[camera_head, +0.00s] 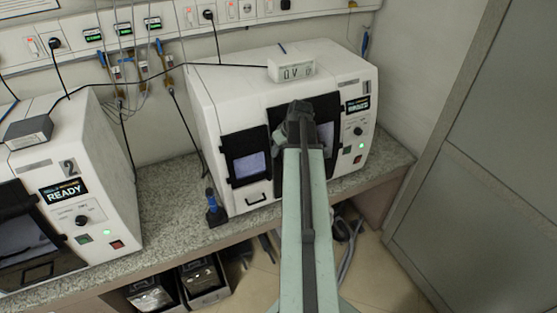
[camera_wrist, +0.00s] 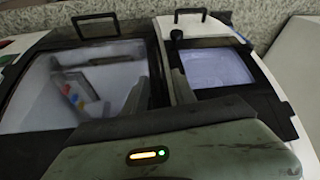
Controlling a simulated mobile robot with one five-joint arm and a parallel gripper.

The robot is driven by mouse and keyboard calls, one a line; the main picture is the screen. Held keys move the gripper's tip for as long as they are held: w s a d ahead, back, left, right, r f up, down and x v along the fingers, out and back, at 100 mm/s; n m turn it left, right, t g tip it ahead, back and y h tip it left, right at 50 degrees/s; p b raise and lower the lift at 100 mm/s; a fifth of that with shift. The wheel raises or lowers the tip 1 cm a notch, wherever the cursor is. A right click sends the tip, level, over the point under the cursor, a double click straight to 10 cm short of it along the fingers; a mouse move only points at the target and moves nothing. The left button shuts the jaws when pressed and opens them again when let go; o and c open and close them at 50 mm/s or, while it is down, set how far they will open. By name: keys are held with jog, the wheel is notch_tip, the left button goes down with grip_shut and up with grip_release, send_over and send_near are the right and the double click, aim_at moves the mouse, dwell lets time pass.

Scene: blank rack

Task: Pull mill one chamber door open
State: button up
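Mill one (camera_head: 228,105) is the white machine marked 1 on the counter. Its larger black-framed chamber door (camera_head: 280,98) is partly hidden behind my arm. In the wrist view this door (camera_wrist: 52,62) is at left, with a black bar handle (camera_wrist: 95,23) on its upper edge there; it looks closed. My gripper (camera_head: 300,112) is in front of the door in the head view.
A smaller window (camera_head: 249,162) with its own handle is left of the chamber door. Mill two (camera_head: 112,165) shows READY at left. A blue-black bottle (camera_head: 214,208) stands by mill one. A white display box (camera_head: 291,72) sits on top. Bins (camera_head: 203,280) are below the counter.

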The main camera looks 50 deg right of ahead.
jog(key=shift+w+f, duration=0.25)
jog(key=shift+f, duration=0.45)
jog(key=shift+r, duration=0.15)
grip_shut()
dwell(0.7)
